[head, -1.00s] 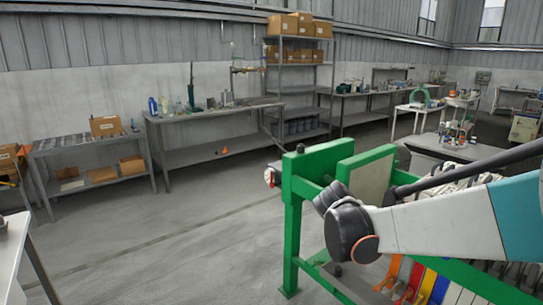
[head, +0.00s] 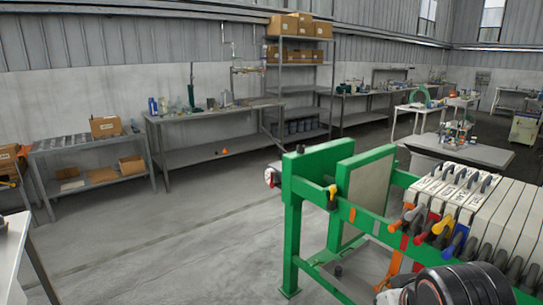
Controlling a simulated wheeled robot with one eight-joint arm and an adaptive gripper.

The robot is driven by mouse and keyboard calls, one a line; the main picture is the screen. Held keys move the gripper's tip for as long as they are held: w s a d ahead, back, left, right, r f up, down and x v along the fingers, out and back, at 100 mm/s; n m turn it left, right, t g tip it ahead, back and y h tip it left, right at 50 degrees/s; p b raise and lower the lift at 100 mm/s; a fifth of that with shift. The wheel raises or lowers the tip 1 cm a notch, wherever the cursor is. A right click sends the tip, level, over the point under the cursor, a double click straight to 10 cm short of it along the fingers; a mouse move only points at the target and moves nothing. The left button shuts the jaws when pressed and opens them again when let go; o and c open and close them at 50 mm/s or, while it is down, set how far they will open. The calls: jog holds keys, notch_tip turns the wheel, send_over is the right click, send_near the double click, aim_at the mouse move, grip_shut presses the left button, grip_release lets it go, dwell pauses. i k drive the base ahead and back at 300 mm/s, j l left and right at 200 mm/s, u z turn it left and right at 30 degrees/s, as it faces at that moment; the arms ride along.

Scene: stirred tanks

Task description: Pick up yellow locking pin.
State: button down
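A small yellow piece (head: 332,191), which looks like the locking pin, sits at the near green rail of the filter press (head: 318,163), close to its left end. A dark part hangs just below it. It is too small to tell how it is seated. My gripper is not in view. Only a dark, rounded part of my arm shows at the bottom right, in front of the press and well apart from the yellow piece.
White filter plates (head: 490,215) stand in a row on the press, with orange, red, yellow and blue taps along the near side. A workbench (head: 215,112) and shelves (head: 300,85) line the back wall. The floor (head: 170,250) left of the press is clear.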

aim_at(333, 189)
jog(key=z, duration=0.4)
jog(key=i+j+z, duration=0.15)
jog(key=j+z, duration=0.25)
jog(key=i+j+z, duration=0.1)
jog(key=z, duration=0.3)
jog(key=j+z, duration=0.85)
jog(key=j, duration=0.5)
jog(key=k+j, duration=0.1)
jog(key=j, duration=0.45)
jog(key=k+j+z, duration=0.15)
jog(key=j, duration=1)
jog(key=i, duration=0.6)
jog(key=z, duration=0.05)
